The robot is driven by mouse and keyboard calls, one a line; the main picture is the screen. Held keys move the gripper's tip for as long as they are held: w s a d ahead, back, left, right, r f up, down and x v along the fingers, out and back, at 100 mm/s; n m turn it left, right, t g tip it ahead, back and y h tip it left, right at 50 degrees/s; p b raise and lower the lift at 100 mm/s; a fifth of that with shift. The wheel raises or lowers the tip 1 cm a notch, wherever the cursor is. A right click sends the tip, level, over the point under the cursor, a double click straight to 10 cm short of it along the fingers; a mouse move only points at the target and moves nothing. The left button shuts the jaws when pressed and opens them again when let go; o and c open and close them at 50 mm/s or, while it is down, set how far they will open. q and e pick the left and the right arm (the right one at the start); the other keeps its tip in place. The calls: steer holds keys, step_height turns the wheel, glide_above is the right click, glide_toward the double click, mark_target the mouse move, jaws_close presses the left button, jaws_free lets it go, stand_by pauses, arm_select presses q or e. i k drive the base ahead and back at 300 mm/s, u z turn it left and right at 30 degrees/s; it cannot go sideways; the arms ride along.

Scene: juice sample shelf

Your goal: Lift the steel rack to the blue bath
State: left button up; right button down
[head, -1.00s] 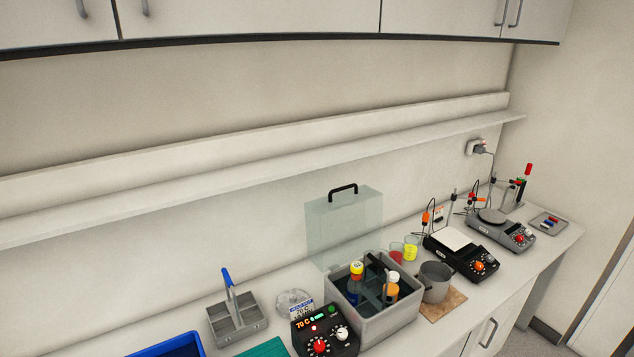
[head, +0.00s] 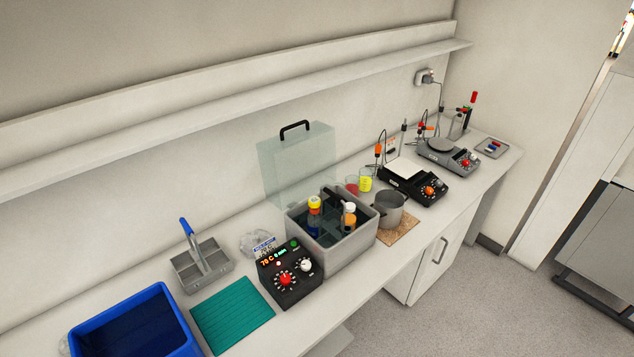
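The grey heated bath (head: 345,252) stands on the bench near the middle of the view. In it are a bottle with a yellow cap (head: 314,203) and an orange bottle with a white cap (head: 349,217). A dark upright handle (head: 333,201) rises between them; it seems to belong to a rack, mostly hidden by the bath walls and bottles. The blue bath (head: 177,318), an open blue tub, is at the lower left, partly cut off by the frame edge. Neither of my grippers is in view.
A black controller (head: 290,277) stands left of the grey bath. A green mat (head: 232,313) lies beside the blue tub, with a grey blue-handled caddy (head: 201,264) behind. A clear lid (head: 297,165) stands behind the grey bath; a metal pot (head: 389,211) is at its right.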

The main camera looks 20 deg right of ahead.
mark_target(331, 235)
steer(key=k, duration=1.25)
steer(key=z, duration=0.9)
steer(key=i, duration=1.25)
steer(key=u, duration=0.3)
